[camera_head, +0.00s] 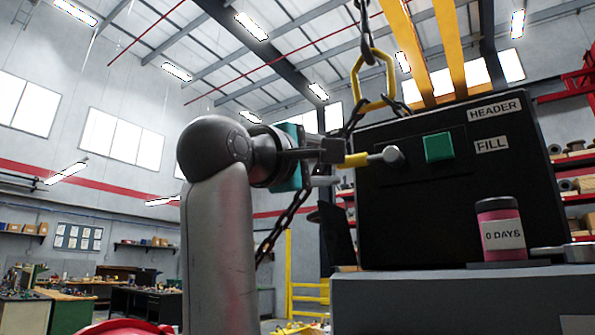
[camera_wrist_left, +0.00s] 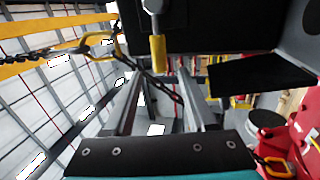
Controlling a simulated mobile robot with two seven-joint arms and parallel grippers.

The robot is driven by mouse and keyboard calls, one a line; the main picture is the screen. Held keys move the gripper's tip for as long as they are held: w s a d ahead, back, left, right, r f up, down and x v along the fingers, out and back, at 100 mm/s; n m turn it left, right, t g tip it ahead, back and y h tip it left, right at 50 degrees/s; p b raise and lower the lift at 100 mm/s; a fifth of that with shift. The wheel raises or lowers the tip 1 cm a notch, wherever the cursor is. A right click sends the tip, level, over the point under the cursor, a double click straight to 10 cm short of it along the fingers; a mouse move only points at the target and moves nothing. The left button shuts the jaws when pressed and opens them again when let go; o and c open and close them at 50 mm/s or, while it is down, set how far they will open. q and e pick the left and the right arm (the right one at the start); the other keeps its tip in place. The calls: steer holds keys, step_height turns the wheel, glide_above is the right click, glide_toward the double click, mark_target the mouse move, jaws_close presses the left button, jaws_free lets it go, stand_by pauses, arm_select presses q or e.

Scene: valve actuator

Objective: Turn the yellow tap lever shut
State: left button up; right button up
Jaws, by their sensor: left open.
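The tap lever (camera_head: 356,160) has a yellow grip on a grey metal stem that comes out of the front of a black box (camera_head: 450,200). In the left wrist view the yellow grip (camera_wrist_left: 158,55) hangs centred ahead of the gap between my fingers. My left gripper (camera_head: 333,166) is open, with its fingertips close to the free end of the grip. In the left wrist view the two fingers (camera_wrist_left: 160,78) stand apart with nothing held between them. I cannot tell whether a finger touches the lever. My right gripper is not in view.
A green square button (camera_head: 438,147) sits right of the lever, near labels HEADER and FILL. A pink jar (camera_head: 499,230) marked 0 DAYS stands on the grey ledge (camera_head: 450,300). A dark chain (camera_head: 285,228) and a yellow hanging ring (camera_head: 373,75) are close to my gripper.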

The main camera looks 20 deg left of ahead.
arm_select(q)
steer(key=b+v, duration=0.2)
steer(key=v, duration=0.6)
steer(key=shift+s, duration=0.25)
